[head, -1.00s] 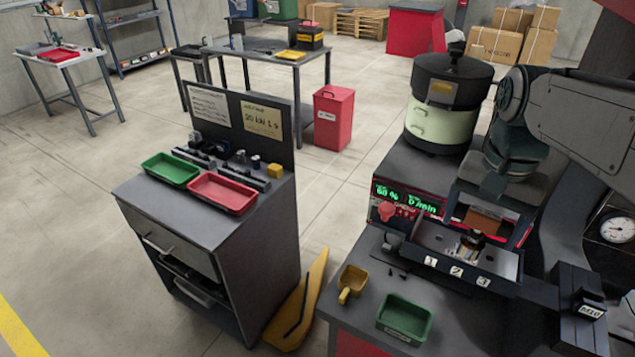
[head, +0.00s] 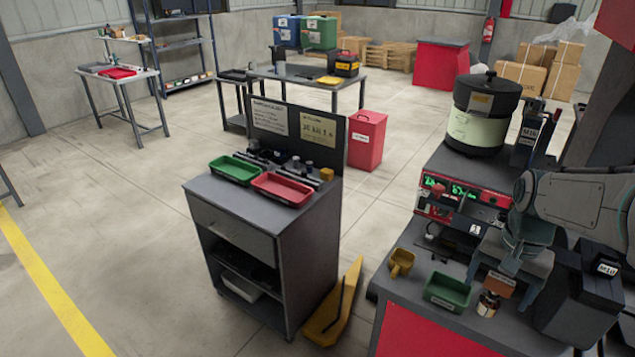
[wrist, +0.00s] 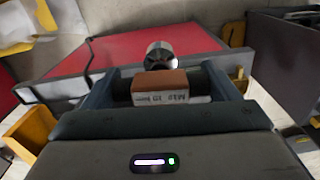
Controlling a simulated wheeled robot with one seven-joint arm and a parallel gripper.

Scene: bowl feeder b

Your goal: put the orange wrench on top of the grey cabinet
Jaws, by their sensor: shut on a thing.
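My gripper (head: 507,277) is shut on the orange wrench (head: 501,278), held at the right over the front part of the feeder bench. In the wrist view the wrench (wrist: 160,80) shows as a short orange block with a white M10 label between the fingers; the rest of its shape is hidden. A round metal end (wrist: 158,55) shows just beyond it; I cannot tell if it is joined. The grey cabinet (head: 232,222) stands to the left, apart from my gripper, with a drawer and open shelves.
On the cabinet top are a green tray (head: 235,169), a red tray (head: 283,188) and small parts before an upright board (head: 300,130). A yellow scoop (head: 401,262), green bin (head: 447,291) and amber jar (head: 488,304) stand on the bench. A yellow wedge-shaped object (head: 335,308) lies between bench and cabinet.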

